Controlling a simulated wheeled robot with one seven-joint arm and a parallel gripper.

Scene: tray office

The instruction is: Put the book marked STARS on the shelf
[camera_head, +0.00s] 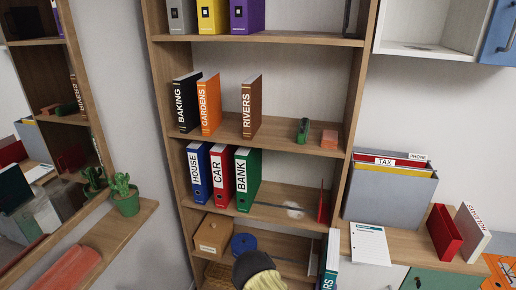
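A teal and white book (329,262) stands upright at the bottom edge, in front of the bookcase's right post. Its spine shows letters ending in "RS", which fits STARS; its lower part is cut off by the frame. The wooden shelf (281,138) holds the books BAKING (185,103), GARDENS (208,104) and RIVERS (251,106), all upright. A gap lies between GARDENS and RIVERS. My gripper is not clearly in view, and I cannot see whether anything holds the teal book.
Two small objects, green (302,130) and reddish (329,139), sit right of RIVERS. Binders HOUSE (198,170), CAR (220,173) and BANK (246,178) stand below. A rounded dark and yellow thing (257,270) is at the bottom. A grey file box (390,196) stands right, a cactus (124,195) left.

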